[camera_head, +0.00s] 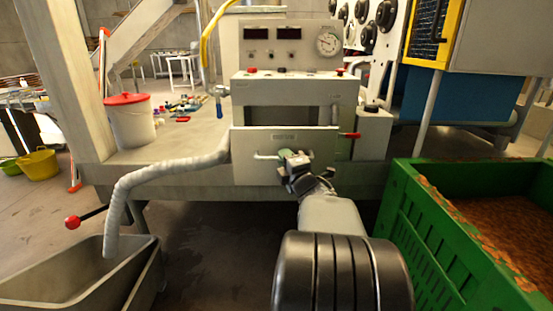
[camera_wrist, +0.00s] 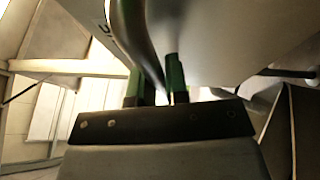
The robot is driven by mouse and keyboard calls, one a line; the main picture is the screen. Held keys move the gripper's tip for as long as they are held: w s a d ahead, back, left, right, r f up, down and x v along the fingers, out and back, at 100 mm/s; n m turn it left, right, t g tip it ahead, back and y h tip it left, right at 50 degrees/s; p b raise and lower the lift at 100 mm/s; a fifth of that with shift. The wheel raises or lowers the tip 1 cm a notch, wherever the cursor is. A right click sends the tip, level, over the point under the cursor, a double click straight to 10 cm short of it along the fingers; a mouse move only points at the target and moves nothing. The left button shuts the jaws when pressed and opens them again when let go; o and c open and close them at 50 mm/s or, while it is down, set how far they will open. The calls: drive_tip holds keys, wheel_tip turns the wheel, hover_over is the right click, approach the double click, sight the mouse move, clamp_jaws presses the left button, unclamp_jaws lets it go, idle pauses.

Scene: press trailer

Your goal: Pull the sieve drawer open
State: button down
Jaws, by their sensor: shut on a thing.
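The sieve drawer's pale grey front (camera_head: 248,171) is in the lower part of the machine, in the middle of the head view. A small label sits near its top edge. Its bar handle (camera_head: 264,156) runs across the front. My gripper (camera_head: 291,156) is at the handle's right part, with my arm reaching up from below. In the wrist view, the green-sided fingers of my gripper (camera_wrist: 157,85) are on either side of the curved metal handle (camera_wrist: 137,30), shut on it. I cannot tell from these views how far the drawer stands out.
A green crate (camera_head: 400,205) of brown material stands close on the right. A grey trough (camera_head: 140,280) is at the lower left, under a pale hose (camera_head: 165,175). A red-lidded bucket (camera_head: 132,125) stands on the deck. A red-handled lever (camera_head: 349,135) is right of the drawer front.

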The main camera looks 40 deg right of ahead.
drive_tip(key=shift+s, duration=0.1)
idle(0.3)
drive_tip(key=c, duration=1.1)
unclamp_jaws()
drive_tip(key=shift+c, duration=0.2)
drive_tip(key=b+v, duration=0.1)
drive_tip(key=v, duration=1.2)
drive_tip(key=shift+s+b, duration=0.35)
drive_tip(key=shift+a, duration=0.1)
